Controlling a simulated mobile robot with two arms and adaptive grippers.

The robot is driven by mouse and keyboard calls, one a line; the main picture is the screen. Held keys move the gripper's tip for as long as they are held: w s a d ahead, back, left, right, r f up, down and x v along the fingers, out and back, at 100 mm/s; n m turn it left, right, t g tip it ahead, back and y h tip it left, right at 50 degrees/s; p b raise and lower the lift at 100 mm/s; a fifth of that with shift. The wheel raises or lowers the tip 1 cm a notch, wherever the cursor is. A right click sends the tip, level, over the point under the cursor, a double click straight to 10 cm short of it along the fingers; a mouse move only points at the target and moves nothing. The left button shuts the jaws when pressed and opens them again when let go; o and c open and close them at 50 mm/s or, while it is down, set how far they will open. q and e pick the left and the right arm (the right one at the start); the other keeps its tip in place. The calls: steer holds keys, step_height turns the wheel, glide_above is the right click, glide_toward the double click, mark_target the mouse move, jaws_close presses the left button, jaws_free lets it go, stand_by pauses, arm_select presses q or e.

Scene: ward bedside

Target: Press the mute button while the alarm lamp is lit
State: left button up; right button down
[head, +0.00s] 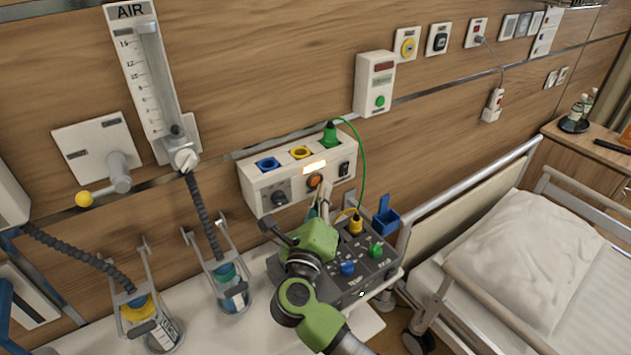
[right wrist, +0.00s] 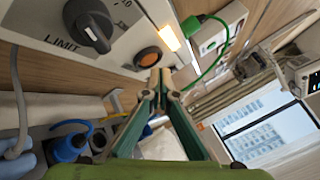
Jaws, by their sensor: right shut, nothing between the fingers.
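A white alarm box (head: 262,200) is on the wood wall above a grey device. On its front, a rectangular lamp (head: 314,168) glows bright yellow-white. A round orange button (head: 315,181), apparently the mute button, sits just below the lamp. In the right wrist view, the lit lamp (right wrist: 170,38) and orange button (right wrist: 148,57) are close beyond my fingertips. My right gripper (head: 324,192) is shut and empty, its tips just below the button. I cannot tell whether they touch it. My left gripper is not in view.
A dark knob (head: 279,198) and a black switch (head: 343,168) flank the button. A green cable (head: 362,160) loops down at the right. The grey control box (head: 375,268) with coloured plugs stands beneath my right arm. A bed (head: 530,260) is at the right.

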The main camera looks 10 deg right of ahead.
steer(key=shift+w, duration=0.1)
stand_by(0.3)
steer(key=shift+w+a, duration=0.15)
steer(key=shift+w, duration=0.15)
steer(key=shift+w+a, duration=0.1)
steer(key=shift+w, duration=0.2)
stand_by(0.6)
stand_by(0.3)
steer(key=shift+s+d, duration=0.25)
steer(key=shift+s, duration=0.45)
steer(key=shift+s+p, duration=0.1)
steer(key=shift+p, duration=0.25)
steer(key=shift+s+d+p, duration=0.25)
steer(key=shift+s+d, duration=0.05)
steer(key=shift+s, duration=0.45)
steer(key=shift+s+d+p, duration=0.25)
steer(key=shift+s, duration=0.5)
steer(key=shift+s+d+p, duration=0.25)
steer(key=shift+s+d, duration=0.05)
steer(key=shift+s, duration=0.45)
